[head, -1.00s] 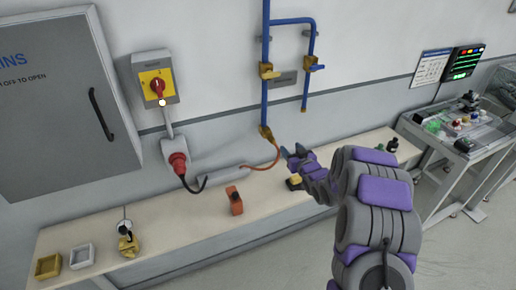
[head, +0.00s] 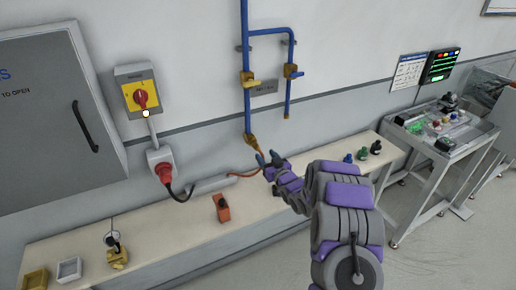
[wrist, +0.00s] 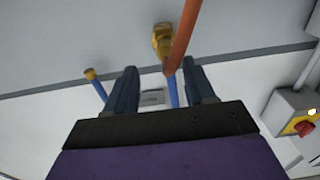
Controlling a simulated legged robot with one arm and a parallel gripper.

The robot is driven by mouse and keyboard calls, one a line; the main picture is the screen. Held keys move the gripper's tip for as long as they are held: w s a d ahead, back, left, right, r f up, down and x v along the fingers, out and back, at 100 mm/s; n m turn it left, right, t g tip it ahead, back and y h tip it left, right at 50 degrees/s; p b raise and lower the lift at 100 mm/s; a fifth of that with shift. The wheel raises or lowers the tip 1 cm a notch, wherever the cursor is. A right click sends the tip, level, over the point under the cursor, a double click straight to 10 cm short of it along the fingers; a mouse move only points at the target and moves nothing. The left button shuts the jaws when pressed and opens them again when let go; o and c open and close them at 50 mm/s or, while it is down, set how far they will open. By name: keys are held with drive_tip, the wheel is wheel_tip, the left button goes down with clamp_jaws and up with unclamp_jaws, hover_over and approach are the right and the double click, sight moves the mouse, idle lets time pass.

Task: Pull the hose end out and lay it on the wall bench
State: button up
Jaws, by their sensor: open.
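The orange hose (head: 243,174) hangs below the brass coupling (head: 254,141) at the foot of the long blue pipe (head: 245,80). Its lower part curves left near the back of the wall bench (head: 165,228). My gripper (head: 268,158) is open, just right of the coupling and the hose's upper part, which it partly hides. In the wrist view, the hose (wrist: 182,40) runs up the picture between and past my open fingertips (wrist: 160,72), close in front of the brass coupling (wrist: 158,40). I cannot tell whether a finger touches the hose.
An orange block (head: 221,208) stands on the bench, with several small knobbed pieces (head: 362,153) farther right. A red plug (head: 164,173) sits in the wall socket. Left are a yellow tray (head: 35,279) and a white tray (head: 69,268). Bare bench lies around the orange block.

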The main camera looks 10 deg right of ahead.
sight(257, 148)
drive_tip(key=x, duration=0.3)
drive_tip(key=a+x, duration=0.1)
drive_tip(key=x, duration=0.1)
drive_tip(key=shift+w+a+p, duration=0.2)
drive_tip(key=shift+p, duration=0.15)
drive_tip(key=shift+w, duration=0.35)
drive_tip(key=shift+w+d, duration=0.2)
drive_tip(key=shift+w, duration=0.2)
drive_tip(key=shift+a, duration=0.3)
drive_tip(key=shift+d+p, duration=0.3)
drive_tip(key=shift+p, duration=0.05)
drive_tip(key=shift+a, duration=0.2)
clamp_jaws()
idle(0.3)
